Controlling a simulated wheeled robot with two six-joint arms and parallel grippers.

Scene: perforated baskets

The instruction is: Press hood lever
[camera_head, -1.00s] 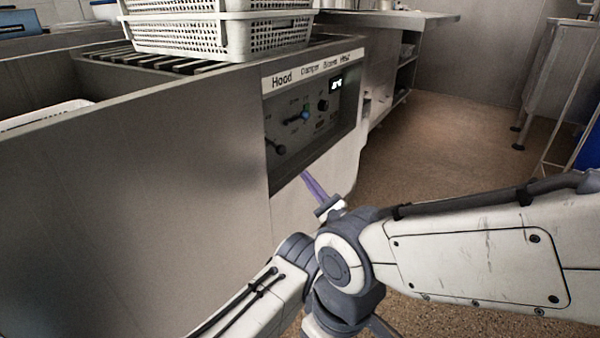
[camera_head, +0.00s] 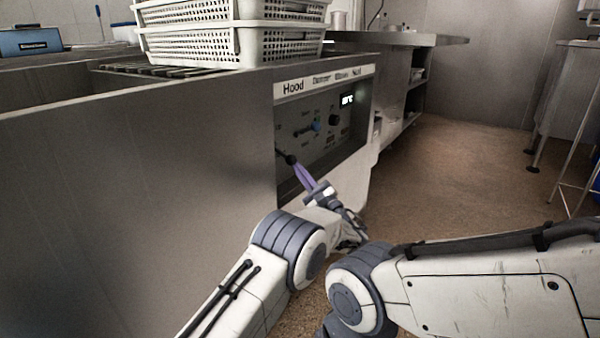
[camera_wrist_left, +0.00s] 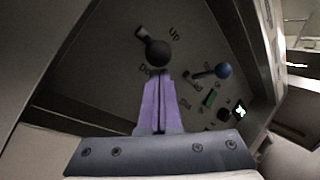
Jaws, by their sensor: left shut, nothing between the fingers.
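The hood lever, with a round black knob (camera_wrist_left: 158,53), is on the dark control panel (camera_head: 340,120) under the "Hood" label. In the left wrist view it stands just past my left fingertips, between the words "Up" and a partly hidden "Do…". My left gripper (camera_wrist_left: 160,75) has purple fingers, shut together with nothing between them. Its tips overlap the knob's lower edge in that view; I cannot tell if they touch. In the head view the left gripper (camera_head: 296,166) is at the panel's lower left, by the knob (camera_head: 291,159). My right gripper is not in view.
A blue knob (camera_wrist_left: 222,70) and a small display (camera_head: 347,100) are on the panel to the right of the lever. Stacked white perforated baskets (camera_head: 235,50) stand on top of the machine. A steel counter (camera_head: 400,38) is behind.

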